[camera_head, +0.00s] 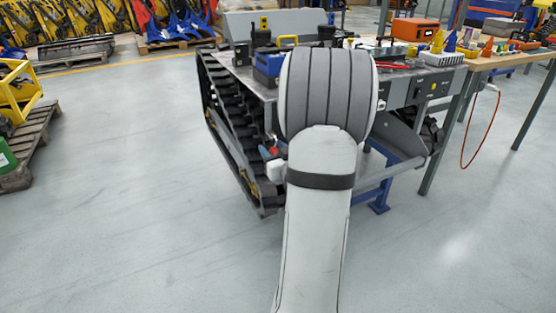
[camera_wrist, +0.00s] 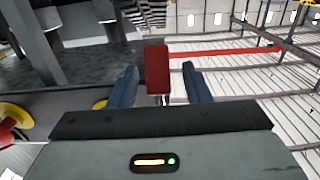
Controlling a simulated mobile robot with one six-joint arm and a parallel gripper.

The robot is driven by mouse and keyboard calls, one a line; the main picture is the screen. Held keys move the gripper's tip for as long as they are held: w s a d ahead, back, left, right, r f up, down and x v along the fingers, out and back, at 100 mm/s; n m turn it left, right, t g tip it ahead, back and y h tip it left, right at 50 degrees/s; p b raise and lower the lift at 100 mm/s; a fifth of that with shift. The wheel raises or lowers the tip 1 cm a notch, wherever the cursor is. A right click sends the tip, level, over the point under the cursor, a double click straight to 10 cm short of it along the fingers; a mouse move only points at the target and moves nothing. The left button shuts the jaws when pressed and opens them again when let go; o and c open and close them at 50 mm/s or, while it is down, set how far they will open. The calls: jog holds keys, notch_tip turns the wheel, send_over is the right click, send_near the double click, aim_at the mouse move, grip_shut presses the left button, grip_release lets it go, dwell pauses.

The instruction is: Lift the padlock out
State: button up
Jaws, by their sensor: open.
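A red block-shaped body (camera_wrist: 157,70), which looks like the padlock, stands between the two fingers of my gripper (camera_wrist: 160,86) in the wrist view. A thin pale metal piece shows just below it, perhaps its shackle. My gripper is open, with a blue-grey finger on each side and a visible gap between each finger and the red body. Whether the padlock still sits in a fitting is hard to tell. In the head view my own arm hides the gripper and most of that spot. A small red patch (camera_head: 274,150) shows left of my arm there; I cannot tell what it is.
A tracked carrier with a black track (camera_head: 235,130) and a cluttered deck stands behind my arm. A workbench (camera_head: 520,58) with small tools is at right, with an orange cable (camera_head: 464,150) hanging down. In the wrist view a red bar (camera_wrist: 220,51) runs rightward.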

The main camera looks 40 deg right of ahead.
jog(key=shift+w+d, duration=0.1)
jog(key=shift+w, duration=0.3)
jog(key=shift+c, duration=0.3)
grip_shut()
